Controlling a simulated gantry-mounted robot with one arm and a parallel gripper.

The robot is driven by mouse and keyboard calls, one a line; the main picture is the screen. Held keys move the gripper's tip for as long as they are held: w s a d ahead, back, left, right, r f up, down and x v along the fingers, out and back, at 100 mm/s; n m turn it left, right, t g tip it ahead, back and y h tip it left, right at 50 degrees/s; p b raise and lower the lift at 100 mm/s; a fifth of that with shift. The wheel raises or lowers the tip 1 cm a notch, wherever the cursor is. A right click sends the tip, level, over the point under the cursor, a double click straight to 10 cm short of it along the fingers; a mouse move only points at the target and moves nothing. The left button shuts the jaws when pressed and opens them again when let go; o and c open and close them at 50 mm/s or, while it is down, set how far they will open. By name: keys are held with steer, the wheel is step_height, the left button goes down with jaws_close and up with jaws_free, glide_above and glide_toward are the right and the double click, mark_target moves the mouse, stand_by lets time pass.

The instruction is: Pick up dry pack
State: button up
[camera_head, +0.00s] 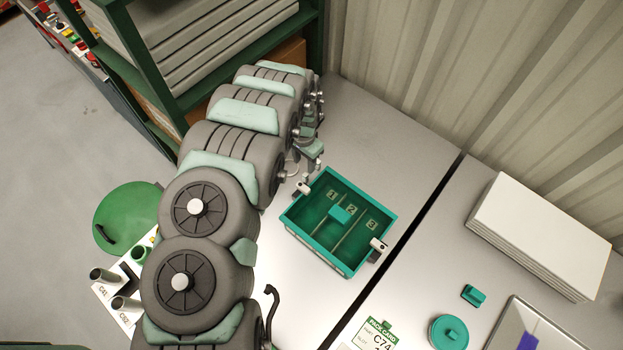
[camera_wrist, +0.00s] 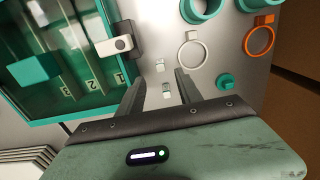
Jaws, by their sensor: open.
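My gripper (camera_wrist: 159,78) is open, its two dark fingers pointing at the grey bench top. Two small pale pieces lie there in the wrist view: one (camera_wrist: 167,89) between the fingers, the other (camera_wrist: 160,65) just beyond it near the fingertip line. They look like small packs, but are too small to tell which is the dry pack. Nothing is visibly gripped. In the head view my arm hides this spot. The green bin (camera_head: 293,225) with numbered slots 1, 2 and 3 stands beside my gripper; a teal block (camera_head: 341,214) is inside it.
A white clip (camera_wrist: 117,44) on the bin's edge is close to the left finger. A white ring (camera_wrist: 181,53), an orange ring (camera_wrist: 258,42) and a small teal part (camera_wrist: 226,82) lie to the right. A white stack (camera_head: 540,235) stands on the bench's right side.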

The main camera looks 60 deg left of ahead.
mark_target(306, 175)
steer(key=shift+w+a+f, duration=0.1)
steer(key=shift+f, duration=3.1)
step_height(306, 175, down, 3)
steer(key=shift+r+b, duration=0.1)
steer(key=shift+b, duration=0.2)
steer(key=shift+f, duration=0.6)
jaws_close()
